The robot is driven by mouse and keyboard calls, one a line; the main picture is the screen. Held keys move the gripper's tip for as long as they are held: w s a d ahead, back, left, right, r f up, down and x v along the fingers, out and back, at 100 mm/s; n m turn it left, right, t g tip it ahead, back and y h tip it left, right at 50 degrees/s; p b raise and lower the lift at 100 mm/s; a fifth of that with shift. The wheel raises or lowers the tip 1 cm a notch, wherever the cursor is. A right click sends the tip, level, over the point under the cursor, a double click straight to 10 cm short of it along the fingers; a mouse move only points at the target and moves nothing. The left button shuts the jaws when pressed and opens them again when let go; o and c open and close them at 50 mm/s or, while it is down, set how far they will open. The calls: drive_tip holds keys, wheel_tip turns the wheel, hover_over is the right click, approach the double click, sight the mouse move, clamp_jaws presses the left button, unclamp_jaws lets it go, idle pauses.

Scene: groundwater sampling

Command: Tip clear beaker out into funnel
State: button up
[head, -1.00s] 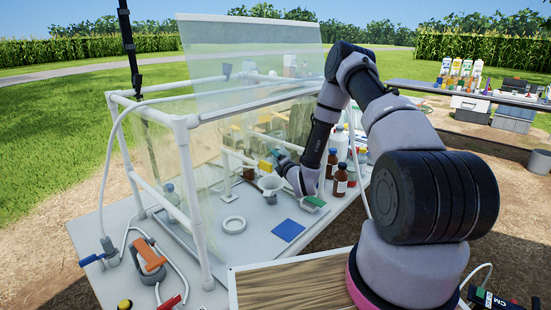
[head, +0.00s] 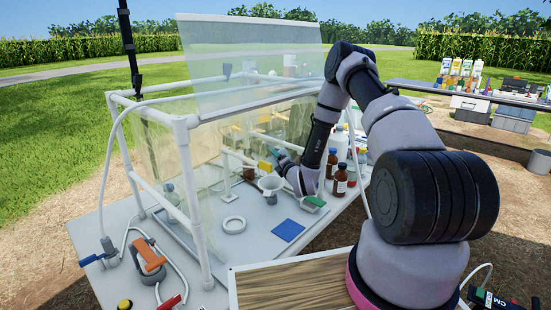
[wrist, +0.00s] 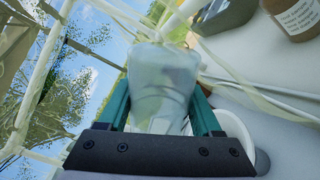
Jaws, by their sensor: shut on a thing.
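The clear beaker (wrist: 165,80) is between the two teal fingers of my gripper (wrist: 160,98) in the wrist view. My gripper is shut on it, and the beaker looks tilted. In the head view my gripper (head: 277,157) is just above and beside the white funnel (head: 270,184), inside the clear-walled frame; the beaker is too small to make out there. A white round rim (wrist: 236,128), probably the funnel, shows partly behind the right finger in the wrist view. I cannot tell whether liquid is flowing.
A white ring (head: 234,225) and a blue square (head: 288,230) lie on the table. Brown bottles (head: 340,182) stand right of my wrist. White pipes (head: 185,180) of the frame rise at the left.

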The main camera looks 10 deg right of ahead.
idle(0.4)
drive_tip(key=shift+f+m, duration=0.25)
drive_tip(key=shift+m, duration=0.15)
drive_tip(key=shift+d+f+m, duration=0.2)
drive_tip(key=shift+d+m, duration=0.2)
drive_tip(key=shift+m, duration=0.2)
drive_tip(key=m, duration=0.1)
drive_tip(key=d+m, duration=0.2)
drive_tip(key=shift+w+m, duration=0.25)
drive_tip(key=shift+m, duration=0.15)
drive_tip(key=d+m, duration=0.1)
drive_tip(key=m, duration=0.8)
drive_tip(key=d+m, duration=0.1)
drive_tip(key=m, duration=0.3)
drive_tip(key=shift+w+d+r+m, duration=0.3)
drive_tip(key=shift+w+d+r, duration=0.05)
drive_tip(key=shift+r, duration=0.05)
drive_tip(key=s+d+r+m+h, duration=0.1)
drive_tip(key=s+r+h, duration=0.3)
drive_tip(key=s, duration=0.5)
wheel_tip(320, 180, up, 2)
drive_tip(key=shift+d+r+m, duration=0.25)
drive_tip(key=shift+m, duration=0.55)
